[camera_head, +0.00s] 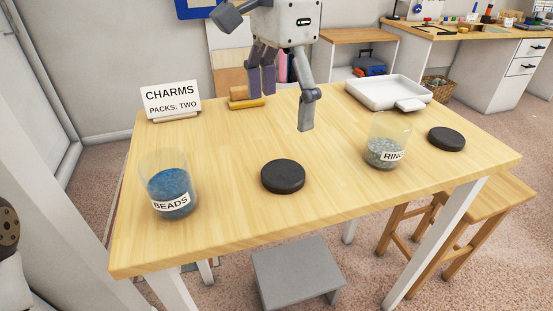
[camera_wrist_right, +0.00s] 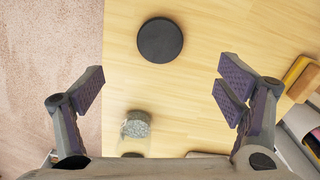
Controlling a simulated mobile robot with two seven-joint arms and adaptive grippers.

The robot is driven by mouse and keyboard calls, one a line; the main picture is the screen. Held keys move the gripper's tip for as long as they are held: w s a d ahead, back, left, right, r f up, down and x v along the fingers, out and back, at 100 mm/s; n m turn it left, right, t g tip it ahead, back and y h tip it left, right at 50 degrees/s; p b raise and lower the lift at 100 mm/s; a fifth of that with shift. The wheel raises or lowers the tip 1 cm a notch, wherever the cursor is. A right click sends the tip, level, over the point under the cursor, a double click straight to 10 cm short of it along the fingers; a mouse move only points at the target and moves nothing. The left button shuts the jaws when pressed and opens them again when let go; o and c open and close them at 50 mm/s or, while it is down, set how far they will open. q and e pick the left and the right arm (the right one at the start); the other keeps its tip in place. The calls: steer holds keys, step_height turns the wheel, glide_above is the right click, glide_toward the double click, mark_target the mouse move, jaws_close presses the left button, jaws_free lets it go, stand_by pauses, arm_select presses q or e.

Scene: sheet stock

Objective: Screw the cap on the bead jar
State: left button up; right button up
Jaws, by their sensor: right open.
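The bead jar (camera_head: 170,185) is clear, holds blue beads, and stands upright at the table's front left with its top uncovered. A black round cap (camera_head: 283,176) lies flat on the table to its right; it also shows in the right wrist view (camera_wrist_right: 160,40). My right gripper (camera_head: 284,108) is open and empty above the table's back middle, apart from the cap. In the right wrist view its fingers (camera_wrist_right: 160,92) are spread wide with nothing between them. My left gripper is not in view.
An uncapped ring jar (camera_head: 383,155) stands at the right, with a second black cap (camera_head: 446,138) beside it. A white tray (camera_head: 385,93) is at the back right. Bare tabletop surrounds the middle cap.

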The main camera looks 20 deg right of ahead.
glide_above(283, 172)
step_height(283, 172, down, 7)
steer(key=shift+s+a+r, duration=0.1)
steer(key=shift+s+a, duration=0.05)
stand_by(0.4)
steer(key=f, duration=0.5)
steer(key=shift+w+d+f, duration=0.15)
steer(key=shift+w+d, duration=0.05)
steer(key=c, duration=0.9)
